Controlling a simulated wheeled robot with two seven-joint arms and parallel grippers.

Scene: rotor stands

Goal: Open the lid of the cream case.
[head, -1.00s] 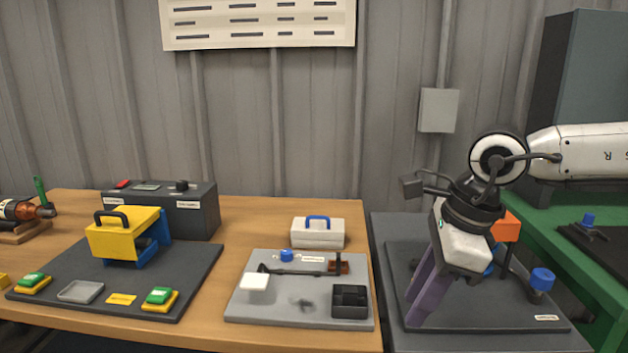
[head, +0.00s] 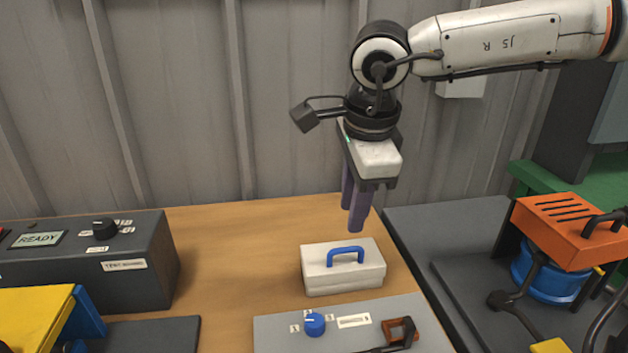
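The cream case (head: 342,277) stands on the wooden table in the middle of the head view. Its lid looks closed, and a blue handle (head: 345,252) arches up from the top. My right gripper (head: 353,212) hangs above and slightly behind the case, with its purple fingers pointing down. The fingers look a little apart, with nothing seen between them. They appear clear of the handle. My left gripper is not in view.
A grey panel (head: 275,333) with a blue knob (head: 314,324) lies in front of the case. A dark control box (head: 90,262) stands at left. An orange unit (head: 572,232) over a blue base stands at right. Bare table (head: 235,235) lies left of the case.

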